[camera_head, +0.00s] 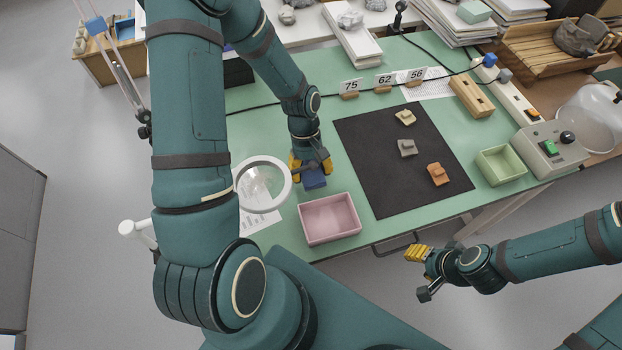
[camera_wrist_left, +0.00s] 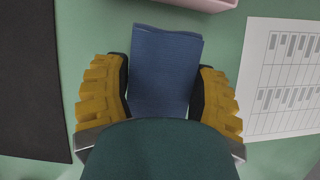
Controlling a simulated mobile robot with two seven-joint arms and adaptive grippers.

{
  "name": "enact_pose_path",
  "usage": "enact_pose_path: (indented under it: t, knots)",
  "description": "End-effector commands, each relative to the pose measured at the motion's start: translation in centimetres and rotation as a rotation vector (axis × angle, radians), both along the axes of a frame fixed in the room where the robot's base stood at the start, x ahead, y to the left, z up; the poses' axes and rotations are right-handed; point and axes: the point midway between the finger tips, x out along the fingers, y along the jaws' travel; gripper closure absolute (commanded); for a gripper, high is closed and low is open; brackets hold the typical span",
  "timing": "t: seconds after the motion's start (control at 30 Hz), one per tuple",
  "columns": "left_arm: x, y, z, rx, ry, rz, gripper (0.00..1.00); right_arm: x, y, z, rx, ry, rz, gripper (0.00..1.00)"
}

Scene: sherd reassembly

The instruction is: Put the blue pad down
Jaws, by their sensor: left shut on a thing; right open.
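The blue pad (camera_head: 314,179) is between the yellow fingers of my left gripper (camera_head: 311,166), over the green table just behind the pink tray. In the left wrist view the blue pad (camera_wrist_left: 165,70) fills the gap between the fingers of my left gripper (camera_wrist_left: 160,95), which is shut on it. I cannot tell whether its underside touches the table. My right gripper (camera_head: 421,271) is open and empty, off the table's front edge at the lower right.
The pink tray (camera_head: 330,219) stands near the front edge. A black mat (camera_head: 381,172) with several sherds lies to the right. A ring magnifier (camera_head: 289,185) and a printed sheet (camera_wrist_left: 291,85) are beside the pad. A green tray (camera_head: 501,166) stands farther right.

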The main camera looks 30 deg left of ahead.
Motion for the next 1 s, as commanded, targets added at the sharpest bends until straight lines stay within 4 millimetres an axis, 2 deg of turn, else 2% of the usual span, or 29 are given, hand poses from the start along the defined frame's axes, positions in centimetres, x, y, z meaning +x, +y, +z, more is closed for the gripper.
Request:
enact_pose_path:
  t: [0.3, 0.57, 0.87, 0.9, 0.97, 1.0]
  knots:
    - [0.0, 0.0, -3.6, 0.000, 0.001, 0.000, 0.66, 0.2, 0.0, -1.0, -0.001, -0.005, -0.001, 0.53]
    - [0.0, 0.0, -3.7, 0.000, 0.000, -0.001, 0.66, 0.2, 0.0, -0.9, -0.001, -0.005, -0.001, 0.53]
    - [0.0, 0.0, -4.6, 0.000, 0.000, -0.001, 0.66, 0.3, 0.0, -1.6, -0.001, -0.008, -0.002, 0.53]
    - [0.0, 0.0, -4.7, -0.001, 0.000, -0.001, 0.31, 0.3, 0.0, -1.6, -0.001, -0.008, -0.002, 0.53]
    - [-0.1, 0.0, -4.7, 0.000, 0.001, -0.001, 0.10, 0.3, 0.0, -1.5, -0.001, -0.008, -0.002, 0.53]
    - [-0.1, 0.0, -4.7, 0.000, 0.001, -0.001, 0.05, 0.3, 0.0, -1.5, -0.001, -0.008, -0.002, 0.53]
